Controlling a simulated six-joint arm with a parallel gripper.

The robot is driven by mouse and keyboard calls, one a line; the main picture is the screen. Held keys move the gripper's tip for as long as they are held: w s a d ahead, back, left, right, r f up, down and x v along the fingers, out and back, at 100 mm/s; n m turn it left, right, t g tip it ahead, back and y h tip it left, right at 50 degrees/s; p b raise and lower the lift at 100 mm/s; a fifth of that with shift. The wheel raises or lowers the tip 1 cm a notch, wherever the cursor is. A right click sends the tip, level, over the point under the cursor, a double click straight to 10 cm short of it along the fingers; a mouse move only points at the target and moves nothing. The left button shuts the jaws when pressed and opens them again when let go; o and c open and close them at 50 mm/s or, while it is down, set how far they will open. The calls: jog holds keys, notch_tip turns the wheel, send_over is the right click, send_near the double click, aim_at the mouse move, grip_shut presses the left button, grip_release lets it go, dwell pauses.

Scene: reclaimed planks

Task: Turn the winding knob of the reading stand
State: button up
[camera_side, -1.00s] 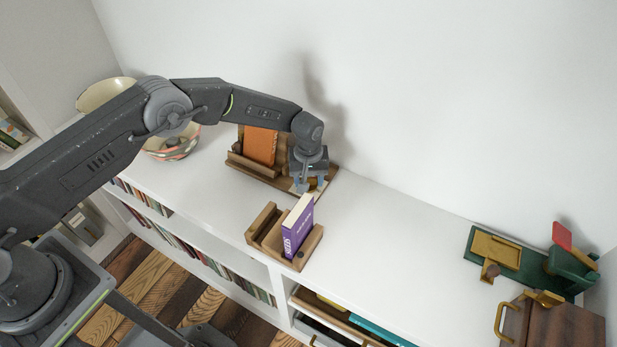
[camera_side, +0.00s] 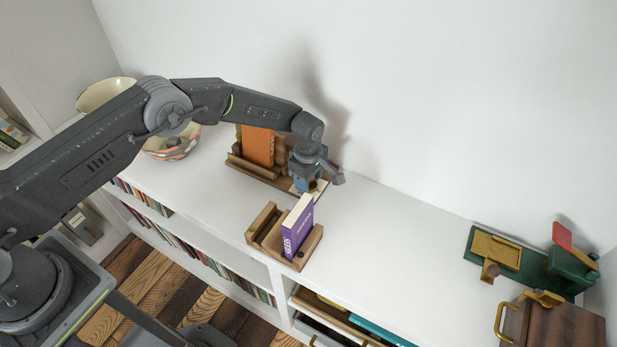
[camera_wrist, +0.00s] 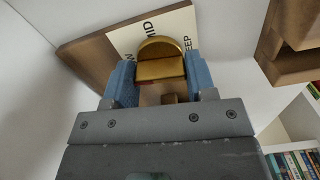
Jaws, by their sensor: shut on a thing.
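The wooden reading stand (camera_side: 262,176) is on the white shelf top near the wall, with an orange book (camera_side: 258,146) leaning on it. My gripper (camera_side: 309,185) points down at the stand's right end. In the wrist view, the brass winding knob (camera_wrist: 161,62) sits between my gripper's (camera_wrist: 160,78) blue finger pads, and the fingers are shut on it. A pale dial plate (camera_wrist: 126,38) with black lettering lies behind the knob, partly covered by it. In the side view my gripper mostly hides the knob.
A wooden book holder (camera_side: 265,222) with a purple book (camera_side: 298,227) stands close in front of my gripper. Bowls (camera_side: 172,146) are at the left. A green device (camera_side: 521,262) and a wooden box (camera_side: 553,326) are at the right. The shelf top between is clear.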

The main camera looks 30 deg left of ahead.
jog(key=shift+n, duration=0.6)
jog(key=o, duration=0.9)
jog(key=shift+o, duration=0.2)
notch_tip(320, 180, up, 14)
dwell(0.4)
